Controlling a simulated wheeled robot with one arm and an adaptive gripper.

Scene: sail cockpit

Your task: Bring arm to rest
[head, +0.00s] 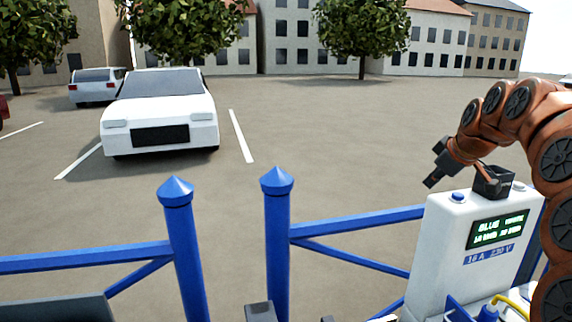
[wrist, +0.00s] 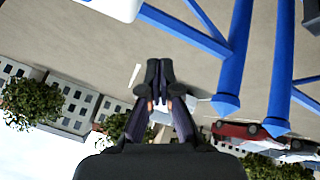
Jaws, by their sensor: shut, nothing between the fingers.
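My arm comes in from the right side of the head view, bent over at the top, in orange-brown links. My gripper (head: 437,165) is at its end, above and to the left of the white power pedestal, clear of it in the picture. In the wrist view my gripper (wrist: 160,68) has its dark fingers together, with nothing between them. The parking lot and blue fence lie beyond the fingers there, and the picture is tilted nearly upside down.
The white pedestal (head: 440,255) has a lit display (head: 498,231) and a small black box (head: 492,182) on top. A blue plug (head: 488,312) with a yellow cable is below. Blue fence posts (head: 278,240) stand left. A white car (head: 160,112) is parked beyond.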

